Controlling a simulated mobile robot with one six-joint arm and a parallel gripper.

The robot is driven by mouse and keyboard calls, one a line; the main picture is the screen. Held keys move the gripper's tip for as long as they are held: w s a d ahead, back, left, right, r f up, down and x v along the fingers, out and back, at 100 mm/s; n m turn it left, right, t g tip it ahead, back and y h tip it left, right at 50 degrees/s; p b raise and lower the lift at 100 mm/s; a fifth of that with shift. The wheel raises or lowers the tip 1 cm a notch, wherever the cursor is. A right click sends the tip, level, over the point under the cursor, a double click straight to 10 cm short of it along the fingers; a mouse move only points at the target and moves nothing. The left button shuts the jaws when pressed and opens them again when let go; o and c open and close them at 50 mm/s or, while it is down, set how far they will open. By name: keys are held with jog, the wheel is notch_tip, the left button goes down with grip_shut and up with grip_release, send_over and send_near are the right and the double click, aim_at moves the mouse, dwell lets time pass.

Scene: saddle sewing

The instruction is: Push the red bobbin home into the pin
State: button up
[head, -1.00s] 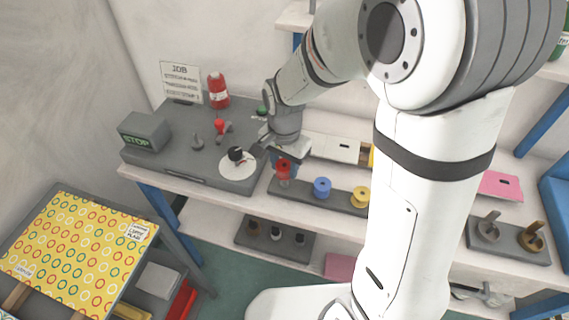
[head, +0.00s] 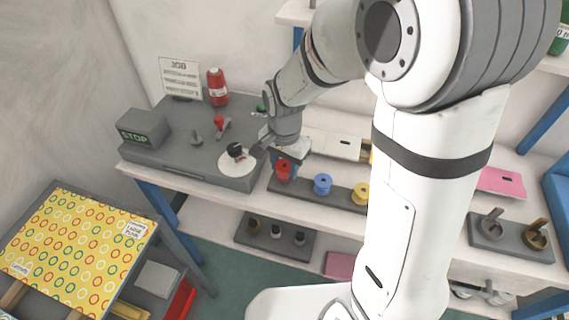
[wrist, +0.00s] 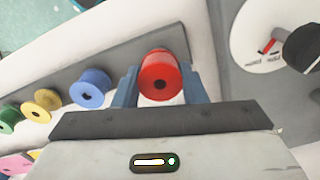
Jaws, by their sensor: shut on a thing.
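The red bobbin (head: 283,171) is at the left end of the dark grey bobbin rack (head: 303,190), left of the blue bobbin. In the wrist view the red bobbin (wrist: 160,75) stands between two blue-grey fingers, its round end with a dark central hole facing the camera. My gripper (head: 284,160) is shut on it. The gripper also shows in the wrist view (wrist: 160,88). The pin under the red bobbin is hidden, so I cannot tell whether the bobbin is fully seated.
A blue bobbin (head: 322,184) and a yellow bobbin (head: 361,194) stand on the rack to the right. A white disc (head: 240,162) with a black knob (head: 235,150) lies close on the left, on the grey machine. A STOP box (head: 143,129) stands farther left.

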jog(key=shift+f+b, duration=0.85)
jog(key=shift+f, duration=0.35)
jog(key=o, duration=1.1)
jog(key=shift+o, duration=0.2)
notch_tip(320, 180, up, 8)
jog(key=shift+f, duration=0.1)
